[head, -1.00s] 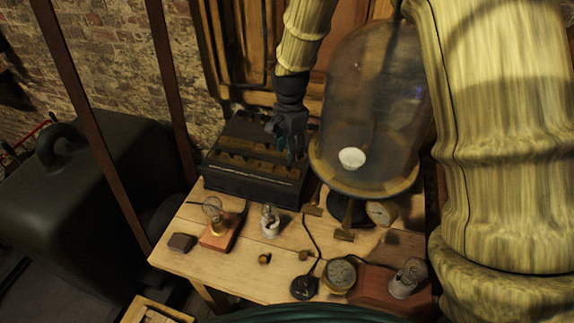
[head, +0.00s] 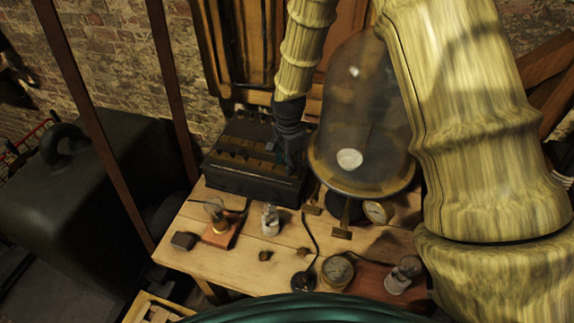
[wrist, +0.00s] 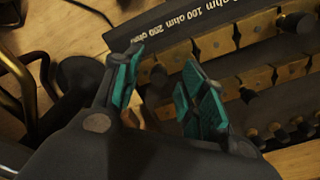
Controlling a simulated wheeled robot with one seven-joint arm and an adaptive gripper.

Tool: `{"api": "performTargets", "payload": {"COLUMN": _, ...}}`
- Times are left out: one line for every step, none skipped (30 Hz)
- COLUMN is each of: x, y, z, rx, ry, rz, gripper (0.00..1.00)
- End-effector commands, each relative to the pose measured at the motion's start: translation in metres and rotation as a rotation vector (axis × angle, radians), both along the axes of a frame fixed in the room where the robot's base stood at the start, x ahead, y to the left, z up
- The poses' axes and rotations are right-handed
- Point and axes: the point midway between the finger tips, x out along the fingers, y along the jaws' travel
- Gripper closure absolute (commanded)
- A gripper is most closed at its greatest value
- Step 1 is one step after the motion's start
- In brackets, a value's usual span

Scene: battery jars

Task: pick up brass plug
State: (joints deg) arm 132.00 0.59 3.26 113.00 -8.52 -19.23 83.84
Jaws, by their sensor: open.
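My gripper (head: 291,157) is over the right part of the black resistance box (head: 250,187) in the head view. In the wrist view its two green-padded fingers (wrist: 160,84) are apart, with nothing visibly held. The box top (wrist: 175,28) shows there with brass bars, ohm markings and several dark-knobbed plugs. Any brass stem is hidden. Two small brownish pieces (head: 265,255) lie on the table.
A glass bell jar (head: 362,110) stands close to the right of my gripper. Lamps (head: 216,215), gauges (head: 337,269) and a dark block (head: 184,240) sit on the wooden table (head: 235,262). A thin cable runs across it.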

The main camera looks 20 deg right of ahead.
Motion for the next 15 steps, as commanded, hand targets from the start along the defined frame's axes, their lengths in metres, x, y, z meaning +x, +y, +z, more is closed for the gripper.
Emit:
{"api": "performTargets", "payload": {"x": 0.0001, "y": 0.0, "z": -0.0001, "rx": 0.0, "ry": 0.0, "rz": 0.0, "gripper": 0.58}}
{"api": "performTargets", "payload": {"x": 0.0001, "y": 0.0, "z": -0.0002, "rx": 0.0, "ry": 0.0, "rz": 0.0, "gripper": 0.58}}
{"api": "performTargets", "payload": {"x": 0.0001, "y": -0.0001, "z": -0.0001, "rx": 0.0, "ry": 0.0, "rz": 0.0, "gripper": 0.58}}
{"api": "performTargets", "payload": {"x": 0.0001, "y": -0.0001, "z": -0.0002, "rx": 0.0, "ry": 0.0, "rz": 0.0, "gripper": 0.58}}
{"api": "performTargets", "payload": {"x": 0.0001, "y": 0.0, "z": -0.0001, "rx": 0.0, "ry": 0.0, "rz": 0.0, "gripper": 0.58}}
{"api": "performTargets", "payload": {"x": 0.0001, "y": 0.0, "z": -0.0001, "rx": 0.0, "ry": 0.0, "rz": 0.0, "gripper": 0.65}}
{"api": "performTargets", "payload": {"x": 0.0, "y": 0.0, "z": -0.0001, "rx": 0.0, "ry": 0.0, "rz": 0.0, "gripper": 0.71}}
{"api": "performTargets", "payload": {"x": 0.0001, "y": 0.0, "z": -0.0001, "rx": 0.0, "ry": 0.0, "rz": 0.0, "gripper": 0.76}}
{"api": "performTargets", "payload": {"x": 0.0, "y": 0.0, "z": -0.0001, "rx": 0.0, "ry": 0.0, "rz": 0.0, "gripper": 0.84}}
{"api": "performTargets", "payload": {"x": 0.0001, "y": 0.0, "z": 0.0, "rx": 0.0, "ry": 0.0, "rz": 0.0, "gripper": 0.89}}
{"api": "performTargets", "payload": {"x": 0.0001, "y": 0.0, "z": 0.0, "rx": 0.0, "ry": 0.0, "rz": 0.0, "gripper": 0.94}}
{"api": "performTargets", "payload": {"x": 0.0001, "y": 0.0, "z": 0.0, "rx": 0.0, "ry": 0.0, "rz": 0.0, "gripper": 1.0}}
{"api": "performTargets", "payload": {"x": 0.0001, "y": 0.0, "z": 0.0, "rx": 0.0, "ry": 0.0, "rz": 0.0, "gripper": 1.0}}
{"api": "performTargets", "payload": {"x": 0.0001, "y": 0.0, "z": 0.0, "rx": 0.0, "ry": 0.0, "rz": 0.0, "gripper": 1.0}}
{"api": "performTargets", "payload": {"x": 0.0001, "y": 0.0, "z": 0.0, "rx": 0.0, "ry": 0.0, "rz": 0.0, "gripper": 1.0}}
